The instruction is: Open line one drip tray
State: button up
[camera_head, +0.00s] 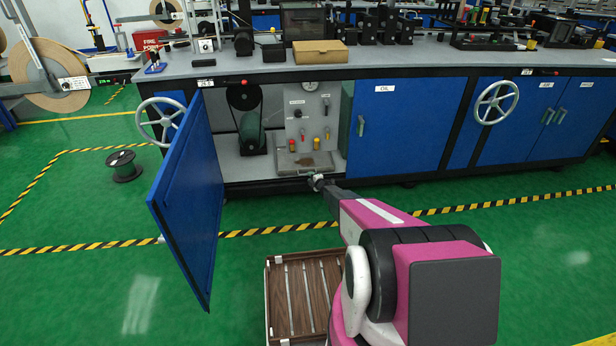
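The drip tray (290,166) is a shallow grey metal tray with a brownish patch. It sits low in the open cabinet, under a pale panel (296,112) with a gauge, knobs and red and yellow fittings. My gripper (314,180) is at the cabinet's front edge, just below and in front of the tray's right part. It is small and dark here, so I cannot tell whether its fingers are open or touch the tray front. My arm comes in from the lower right.
The blue cabinet door (190,200) stands swung open at left, jutting over the floor. A dark green motor (251,130) sits left of the panel. A brown slatted surface (305,290) lies below my arm. A wire spool (123,165) stands on the floor at left.

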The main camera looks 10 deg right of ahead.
jog(key=x, duration=0.4)
grip_shut()
jog(key=shift+s, duration=0.1)
